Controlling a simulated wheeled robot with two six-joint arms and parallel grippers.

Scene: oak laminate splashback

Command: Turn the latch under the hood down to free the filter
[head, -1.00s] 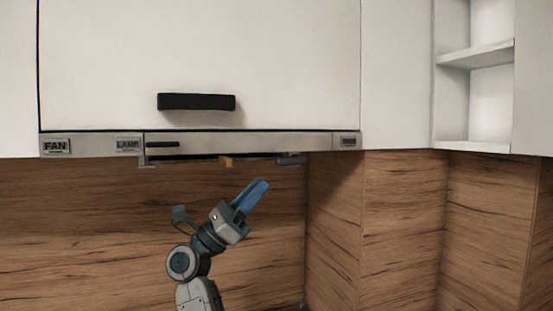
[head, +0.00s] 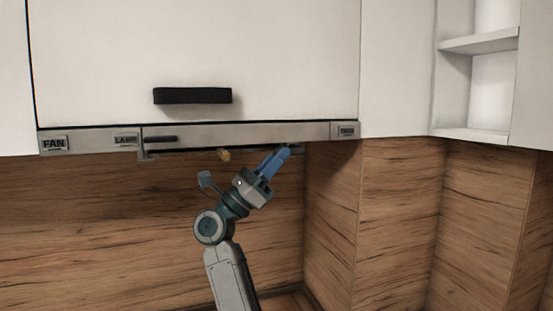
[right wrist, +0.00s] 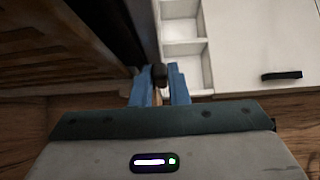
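The range hood (head: 235,134) is a grey metal strip under the white cabinet. A dark latch-like piece (head: 298,149) is under its right end, partly hidden by my right gripper (head: 283,151). In the right wrist view, a dark knob-like end (right wrist: 159,74) shows between the tips of the blue fingers (right wrist: 159,82). The fingers are apart with the knob between them; I cannot tell whether they touch it. The filter itself is hard to make out from here. My left gripper is not in view.
The cabinet door with its black handle (head: 192,96) is above the hood. White open shelves (head: 478,42) are at the upper right. The wood splashback (head: 110,225) is behind my arm, with a corner at the right. The space left of my arm is clear.

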